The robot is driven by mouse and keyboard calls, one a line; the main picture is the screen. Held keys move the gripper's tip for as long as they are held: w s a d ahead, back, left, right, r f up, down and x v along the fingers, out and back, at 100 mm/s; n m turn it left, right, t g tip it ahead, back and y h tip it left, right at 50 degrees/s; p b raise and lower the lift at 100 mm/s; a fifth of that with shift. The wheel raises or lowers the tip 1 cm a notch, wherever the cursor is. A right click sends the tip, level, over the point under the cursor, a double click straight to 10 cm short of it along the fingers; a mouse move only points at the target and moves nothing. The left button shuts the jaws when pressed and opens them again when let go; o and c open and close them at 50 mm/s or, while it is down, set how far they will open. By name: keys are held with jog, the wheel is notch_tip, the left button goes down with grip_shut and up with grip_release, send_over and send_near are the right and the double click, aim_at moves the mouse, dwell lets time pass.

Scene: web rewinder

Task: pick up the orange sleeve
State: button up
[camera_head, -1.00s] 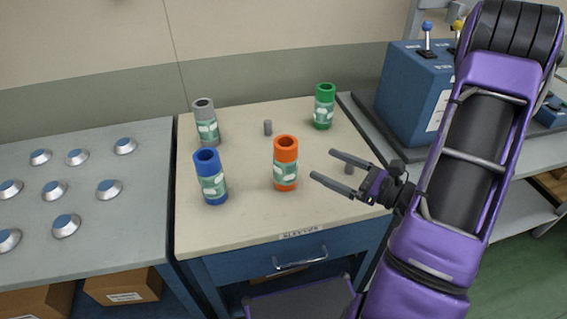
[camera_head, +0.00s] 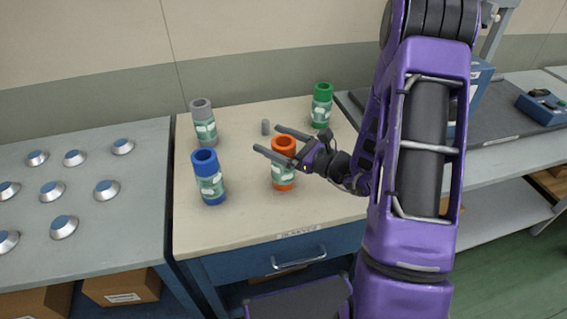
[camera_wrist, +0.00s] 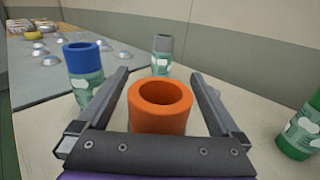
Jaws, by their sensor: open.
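The orange sleeve (camera_head: 284,147) stands upright on the beige table, a hollow tube with a green and white label. In the wrist view its open top (camera_wrist: 161,104) lies between the two fingers. My gripper (camera_head: 266,142) is open, with one finger on each side of the sleeve's upper part. I cannot tell whether either finger touches it. The sleeve's lower part is hidden in the wrist view.
A grey sleeve (camera_head: 204,124) and a green sleeve (camera_head: 322,105) stand behind. The table front (camera_head: 230,236) is clear.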

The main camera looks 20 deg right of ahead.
jog(key=shift+w+a, duration=0.2)
jog(key=shift+w, duration=0.05)
grip_shut()
dwell(0.3)
